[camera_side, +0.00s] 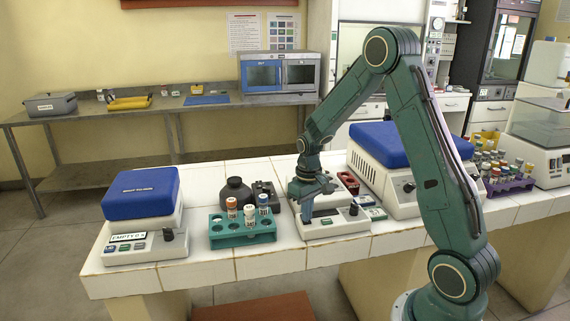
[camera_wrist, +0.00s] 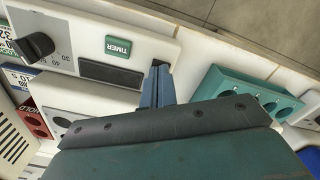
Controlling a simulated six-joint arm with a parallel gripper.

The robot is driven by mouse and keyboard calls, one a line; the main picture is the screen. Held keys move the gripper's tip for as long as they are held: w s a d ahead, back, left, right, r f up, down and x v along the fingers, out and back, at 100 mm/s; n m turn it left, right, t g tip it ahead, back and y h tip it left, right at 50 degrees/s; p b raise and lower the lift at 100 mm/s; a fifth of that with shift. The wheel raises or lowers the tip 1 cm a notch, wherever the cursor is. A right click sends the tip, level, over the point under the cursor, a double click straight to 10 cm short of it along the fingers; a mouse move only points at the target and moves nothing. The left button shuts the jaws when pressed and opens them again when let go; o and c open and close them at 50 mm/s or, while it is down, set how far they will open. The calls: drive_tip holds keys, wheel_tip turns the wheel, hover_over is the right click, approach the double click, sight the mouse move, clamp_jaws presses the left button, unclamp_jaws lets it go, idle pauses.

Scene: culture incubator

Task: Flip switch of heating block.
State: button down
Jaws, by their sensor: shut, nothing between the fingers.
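The white device under my gripper (camera_side: 307,218), which looks like the heating block (camera_side: 340,229), stands on the tiled bench. In the wrist view, the front panel of the heating block (camera_wrist: 87,28) carries a black knob (camera_wrist: 36,46), a green TIMER label (camera_wrist: 118,47) and a dark display strip (camera_wrist: 110,73). My gripper (camera_wrist: 158,78) is shut and empty, its fingertips low at the panel's end beyond the strip. A small dark part, perhaps the switch (camera_wrist: 157,63), shows just at the fingertips and is mostly hidden. I cannot tell whether they touch it or how it is set.
A teal tube rack (camera_side: 243,241) with several vials stands left of the heating block. Blue-lidded machines stand at left (camera_side: 142,195) and right (camera_side: 380,145).

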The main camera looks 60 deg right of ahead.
wheel_tip(320, 180, up, 7)
idle(1.0)
idle(0.3)
drive_tip(key=s+a+r+n+t, duration=0.1)
drive_tip(key=s+a+r, duration=0.2)
drive_tip(key=a+r, duration=0.25)
drive_tip(key=s+a+r+t, duration=0.2)
drive_tip(key=s+a+r, duration=0.2)
drive_tip(key=a+r, duration=0.15)
drive_tip(key=s+a+r+n+t, duration=0.1)
drive_tip(key=s+a, duration=0.2)
drive_tip(key=s, duration=0.3)
drive_tip(key=s+a+r+n+t, duration=0.1)
drive_tip(key=s+a+r, duration=0.1)
drive_tip(key=s, duration=0.4)
drive_tip(key=shift+s+a+r+t, duration=0.25)
drive_tip(key=shift+s+a+t, duration=0.1)
drive_tip(key=shift+a, duration=0.5)
